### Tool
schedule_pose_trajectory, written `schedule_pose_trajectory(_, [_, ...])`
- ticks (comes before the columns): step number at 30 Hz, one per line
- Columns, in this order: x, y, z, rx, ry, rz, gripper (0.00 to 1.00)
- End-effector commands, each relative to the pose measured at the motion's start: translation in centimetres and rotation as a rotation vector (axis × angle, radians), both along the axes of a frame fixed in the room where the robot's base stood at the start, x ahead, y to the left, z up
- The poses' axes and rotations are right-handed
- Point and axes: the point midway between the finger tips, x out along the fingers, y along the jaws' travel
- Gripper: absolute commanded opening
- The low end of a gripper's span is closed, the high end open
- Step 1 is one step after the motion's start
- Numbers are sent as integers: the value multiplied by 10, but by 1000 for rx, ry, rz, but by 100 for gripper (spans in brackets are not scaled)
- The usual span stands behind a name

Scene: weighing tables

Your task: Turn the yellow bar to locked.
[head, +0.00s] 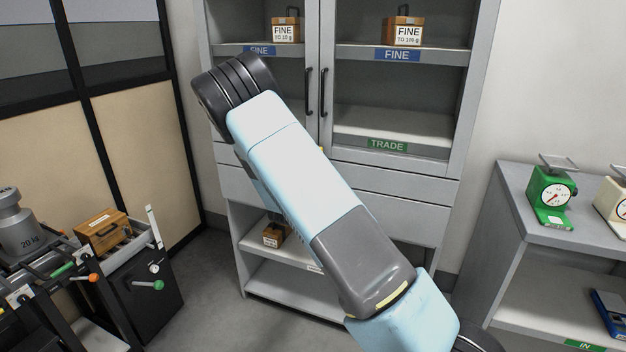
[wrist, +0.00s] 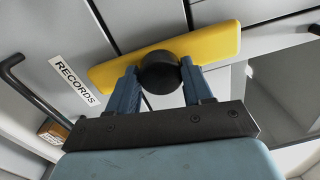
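The yellow bar (wrist: 211,45) lies across the pale grey cabinet front in the wrist view, tilted with its right end higher. A round black hub (wrist: 160,73) sits at its middle. My gripper (wrist: 159,68) is at the bar, with one blue finger on each side of the hub and the fingertips close against it. I cannot tell whether they press on it. In the head view my arm hides the gripper and nearly all of the bar. No locked marking can be read.
The cabinet (head: 460,90) has glazed upper doors with black handles, and a RECORDS label (wrist: 73,80) sits left of the bar. A table with scales (head: 550,193) stands right. A cart with a 20 kg weight (head: 17,228) stands left. Some floor between is clear.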

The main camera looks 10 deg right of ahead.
Motion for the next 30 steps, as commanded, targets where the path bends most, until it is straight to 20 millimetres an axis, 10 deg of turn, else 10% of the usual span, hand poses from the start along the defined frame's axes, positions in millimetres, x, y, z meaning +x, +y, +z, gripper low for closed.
schedule_pose_trajectory(7, [0, -2, 0, 1, 0, -3, 74])
schedule_pose_trajectory(17, [-4, 0, 0, 1, -1, -4, 74])
schedule_pose_trajectory(30, [-64, 45, -4, 1, 0, -2, 74])
